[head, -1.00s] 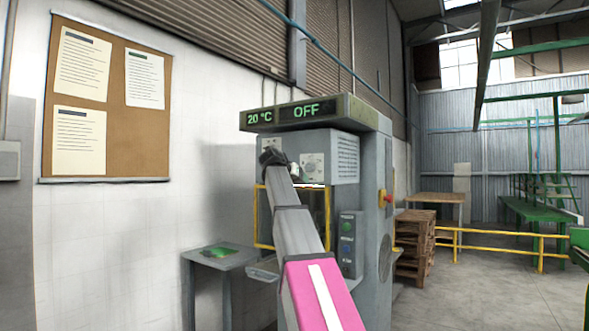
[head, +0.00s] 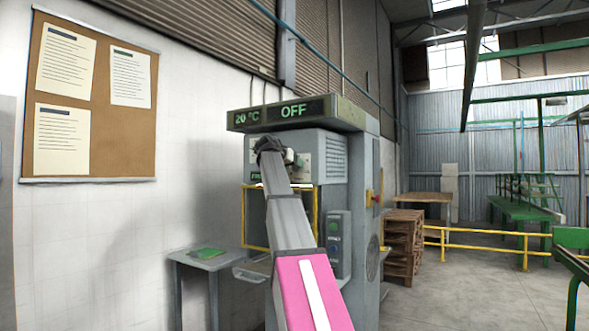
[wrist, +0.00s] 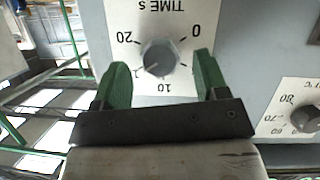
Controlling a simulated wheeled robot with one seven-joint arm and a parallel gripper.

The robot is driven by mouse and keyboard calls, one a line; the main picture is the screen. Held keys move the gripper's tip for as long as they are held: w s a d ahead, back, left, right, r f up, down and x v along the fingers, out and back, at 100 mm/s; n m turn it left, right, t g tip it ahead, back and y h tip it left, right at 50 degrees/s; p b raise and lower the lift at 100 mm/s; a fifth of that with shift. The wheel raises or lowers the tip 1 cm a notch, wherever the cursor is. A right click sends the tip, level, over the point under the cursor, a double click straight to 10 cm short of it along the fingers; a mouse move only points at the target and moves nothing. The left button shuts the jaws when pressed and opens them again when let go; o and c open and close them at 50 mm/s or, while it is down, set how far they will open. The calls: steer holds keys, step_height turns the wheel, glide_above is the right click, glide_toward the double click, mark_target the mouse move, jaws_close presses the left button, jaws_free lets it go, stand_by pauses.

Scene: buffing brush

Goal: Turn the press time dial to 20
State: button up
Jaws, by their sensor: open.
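The press time dial (wrist: 159,57) is a round grey knob on a white plate marked TIME s, upside down in the wrist view. The numbers 20, 0 and 10 show around it; others are partly hidden by the fingers. A pale pointer line on the knob seems to aim at the lower left, between 10 and 20. My gripper (wrist: 156,80) is open, its green fingers on either side of the knob, with gaps to it. In the head view my gripper (head: 268,148) is at the press's upper front and hides the time dial.
A temperature dial (wrist: 306,117) is on the same panel at the right in the wrist view. The press (head: 360,200) shows 20 °C and OFF on its display (head: 292,110). A side table (head: 205,262) stands left; pallets (head: 403,245) and yellow rails stand right.

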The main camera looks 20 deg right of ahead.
steer(key=shift+x, duration=0.95)
steer(key=c, duration=0.9)
steer(key=m+t, duration=0.1)
steer(key=m, duration=0.1)
steer(key=m+t+y, duration=0.1)
steer(key=m, duration=0.1)
steer(key=shift+s+f+y, duration=0.1)
steer(key=shift+s+y, duration=0.05)
steer(key=shift+y, duration=0.15)
steer(key=m+t+y, duration=0.1)
steer(key=m+t, duration=0.1)
steer(key=m, duration=0.2)
steer(key=shift+t, duration=0.3)
